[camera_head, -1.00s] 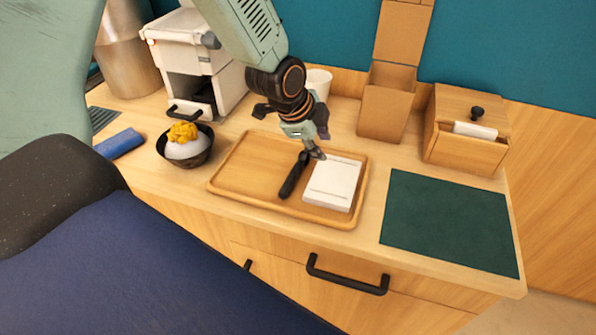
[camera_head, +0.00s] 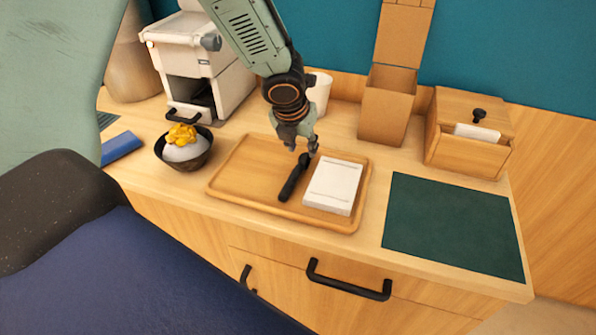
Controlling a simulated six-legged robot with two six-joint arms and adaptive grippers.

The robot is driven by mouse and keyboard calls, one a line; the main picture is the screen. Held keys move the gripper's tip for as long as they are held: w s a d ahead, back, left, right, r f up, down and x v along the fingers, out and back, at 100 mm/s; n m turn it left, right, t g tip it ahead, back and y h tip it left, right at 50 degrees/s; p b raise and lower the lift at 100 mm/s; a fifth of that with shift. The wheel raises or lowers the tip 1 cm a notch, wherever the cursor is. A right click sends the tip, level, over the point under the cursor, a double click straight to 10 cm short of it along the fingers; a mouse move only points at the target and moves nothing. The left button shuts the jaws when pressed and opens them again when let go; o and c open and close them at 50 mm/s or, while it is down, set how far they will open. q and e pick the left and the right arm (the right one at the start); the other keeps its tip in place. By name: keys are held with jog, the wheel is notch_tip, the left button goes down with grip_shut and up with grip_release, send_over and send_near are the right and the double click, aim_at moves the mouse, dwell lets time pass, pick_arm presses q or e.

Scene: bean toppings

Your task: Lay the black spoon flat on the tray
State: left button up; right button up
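The black spoon (camera_head: 293,180) lies on the wooden tray (camera_head: 235,178), slanting, just left of a white rectangular block (camera_head: 333,186). My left gripper (camera_head: 302,149) points down over the back part of the tray, by the spoon's far end. Its fingertips are apart, and no object shows held between them. Whether a fingertip touches the spoon's far end cannot be told. My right gripper is not in view.
A dark bowl (camera_head: 198,160) with a white and yellow topping stands left of the tray. Behind are a white machine (camera_head: 195,60), a white cup (camera_head: 320,90), a cardboard holder (camera_head: 385,110) and a wooden box (camera_head: 465,150). A green mat (camera_head: 452,225) lies clear at the right.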

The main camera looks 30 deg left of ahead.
aim_at(303, 154)
pick_arm(q)
jog(key=b+x, duration=0.1)
jog(key=x, duration=0.4)
jog(key=shift+w+a, duration=0.1)
jog(key=shift+a, duration=0.1)
jog(key=c, duration=0.7)
notch_tip(303, 154, up, 10)
jog(key=p, duration=0.6)
jog(key=shift+p, duration=0.4)
